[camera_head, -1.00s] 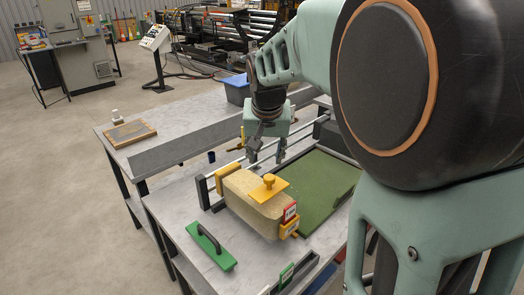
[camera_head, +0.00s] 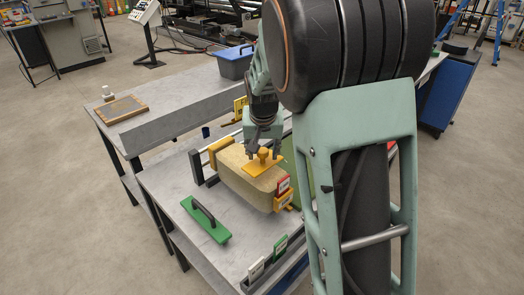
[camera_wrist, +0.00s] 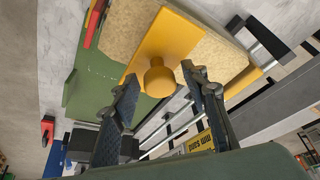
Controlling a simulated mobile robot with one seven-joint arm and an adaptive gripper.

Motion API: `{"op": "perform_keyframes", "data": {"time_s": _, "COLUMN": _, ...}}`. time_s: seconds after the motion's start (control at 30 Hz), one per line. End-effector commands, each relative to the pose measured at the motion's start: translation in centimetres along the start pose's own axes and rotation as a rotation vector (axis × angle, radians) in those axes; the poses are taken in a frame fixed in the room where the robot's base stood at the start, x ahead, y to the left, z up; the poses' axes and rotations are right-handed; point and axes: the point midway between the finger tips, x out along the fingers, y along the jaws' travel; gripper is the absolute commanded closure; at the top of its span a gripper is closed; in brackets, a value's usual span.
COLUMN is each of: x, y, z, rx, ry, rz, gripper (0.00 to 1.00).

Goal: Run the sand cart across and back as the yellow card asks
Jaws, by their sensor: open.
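The sand cart (camera_head: 236,174) is a beige block with a yellow plate and upright knob (camera_head: 263,155) on top. It sits at the left end of the rails, over the green bed. My gripper (camera_head: 263,151) is open above the plate, pointing down, with its fingers either side of the knob. In the wrist view, the knob (camera_wrist: 160,80) shows between the open fingertips (camera_wrist: 160,72); I cannot tell if they touch it. A yellow card (camera_head: 240,106) stands behind the rails. In the wrist view, the card (camera_wrist: 200,141) reads upside down, partly hidden.
A red tag (camera_head: 283,185) and yellow tag (camera_head: 284,202) are at the cart's near end. A green float with dark handle (camera_head: 207,221) lies on the bench in front. A blue bin (camera_head: 235,64) stands behind. My arm hides the bed's right side.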

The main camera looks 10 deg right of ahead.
Motion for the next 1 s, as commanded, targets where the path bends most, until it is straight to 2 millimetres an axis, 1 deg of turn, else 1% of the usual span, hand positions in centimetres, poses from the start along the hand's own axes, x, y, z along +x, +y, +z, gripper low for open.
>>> {"op": "perform_keyframes", "data": {"time_s": 0.23, "x": 0.07, "y": -0.02, "z": -0.03, "rx": 0.0, "ry": 0.001, "rz": 0.0, "gripper": 0.59}}
{"op": "perform_keyframes", "data": {"time_s": 0.27, "x": 0.06, "y": -0.02, "z": -0.04, "rx": 0.0, "ry": 0.001, "rz": 0.0, "gripper": 0.61}}
{"op": "perform_keyframes", "data": {"time_s": 0.6, "x": 0.04, "y": -0.02, "z": -0.03, "rx": 0.0, "ry": 0.001, "rz": 0.0, "gripper": 0.98}}
{"op": "perform_keyframes", "data": {"time_s": 0.63, "x": 0.04, "y": -0.02, "z": -0.04, "rx": 0.0, "ry": 0.001, "rz": 0.0, "gripper": 1.0}}
{"op": "perform_keyframes", "data": {"time_s": 1.0, "x": 0.11, "y": 0.21, "z": -0.26, "rx": 0.001, "ry": 0.001, "rz": 0.0, "gripper": 1.0}}
